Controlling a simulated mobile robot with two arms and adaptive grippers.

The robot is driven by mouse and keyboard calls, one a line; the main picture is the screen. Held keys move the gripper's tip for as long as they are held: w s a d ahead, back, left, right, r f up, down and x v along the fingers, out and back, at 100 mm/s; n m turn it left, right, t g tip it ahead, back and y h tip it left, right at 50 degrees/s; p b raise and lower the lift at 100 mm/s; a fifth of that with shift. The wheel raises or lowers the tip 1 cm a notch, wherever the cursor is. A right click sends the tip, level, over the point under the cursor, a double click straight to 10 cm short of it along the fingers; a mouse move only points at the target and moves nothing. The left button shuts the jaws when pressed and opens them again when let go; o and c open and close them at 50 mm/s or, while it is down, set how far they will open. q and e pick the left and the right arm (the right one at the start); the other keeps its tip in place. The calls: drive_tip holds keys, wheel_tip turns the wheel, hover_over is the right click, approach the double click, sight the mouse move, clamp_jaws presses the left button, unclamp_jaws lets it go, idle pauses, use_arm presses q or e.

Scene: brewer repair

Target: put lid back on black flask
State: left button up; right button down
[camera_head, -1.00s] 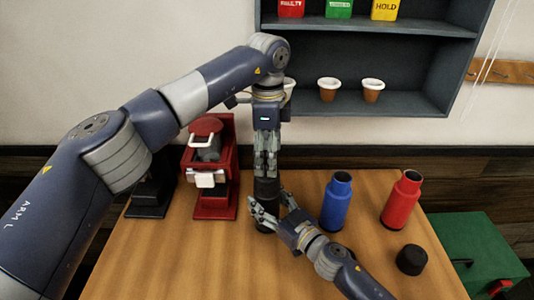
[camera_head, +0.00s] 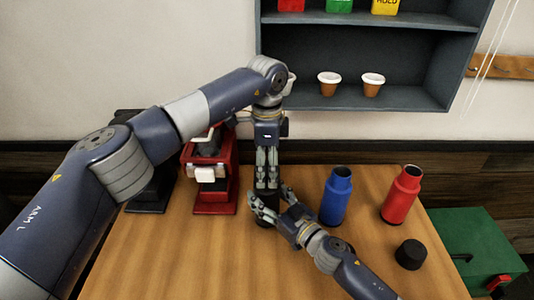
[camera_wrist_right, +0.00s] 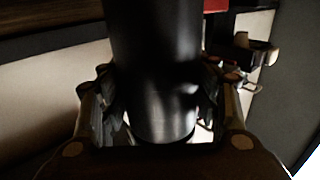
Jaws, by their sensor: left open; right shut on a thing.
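The black flask (camera_head: 268,212) stands upright on the table, partly hidden by both grippers. My right gripper (camera_head: 268,207) is shut around its side. The right wrist view shows the dark flask body (camera_wrist_right: 155,75) between the fingers. My left gripper (camera_head: 266,184) is open and points straight down, with its fingertips at the flask's top. The top of the flask is hidden, so I cannot tell if a lid is on it. A loose black lid (camera_head: 410,254) lies on the table at the right, apart from both grippers.
A blue flask (camera_head: 337,197) and a red flask (camera_head: 402,195) stand lidless to the right. A red brewer (camera_head: 215,178) stands left of the black flask, partly behind my left arm. A shelf (camera_head: 410,97) with pots hangs behind. The table's front middle is clear.

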sight(267, 198)
use_arm(q)
drive_tip(key=shift+f, duration=1.35)
drive_tip(key=shift+c, duration=0.5)
